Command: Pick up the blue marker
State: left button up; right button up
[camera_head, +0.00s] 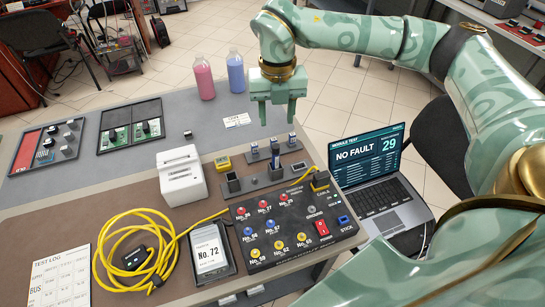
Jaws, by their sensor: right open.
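My right gripper (277,112) hangs over the back right of the table with its fingers pointing down. It is open, with nothing seen between the fingers. Just below it in the picture, a dark piece with a blue upper part (275,150) stands upright, apart from the fingertips. Which of these is the blue marker I cannot tell at this size. My left gripper is not recognisable in view.
A black panel (285,252) with coloured knobs and a yellow cable (130,222) lie in front. A white box (181,178) and a yellow block (223,163) stand left. Pink (204,79) and blue (235,74) bottles stand behind. A laptop (385,195) reads NO FAULT.

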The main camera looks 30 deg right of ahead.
aim_at(276, 145)
notch_tip(276, 145, down, 6)
jog(key=shift+w+b, duration=0.1)
jog(key=shift+b, duration=0.45)
jog(key=shift+f, duration=0.8)
notch_tip(276, 145, down, 4)
jog(key=shift+f+b, duration=0.25)
jog(key=shift+b, duration=0.7)
pick_arm(q)
jog(key=f, duration=0.1)
jog(key=s+f, duration=0.1)
jog(key=f, duration=0.1)
jog(key=shift+f, duration=0.1)
pick_arm(e)
jog(key=shift+r, duration=0.1)
grip_shut()
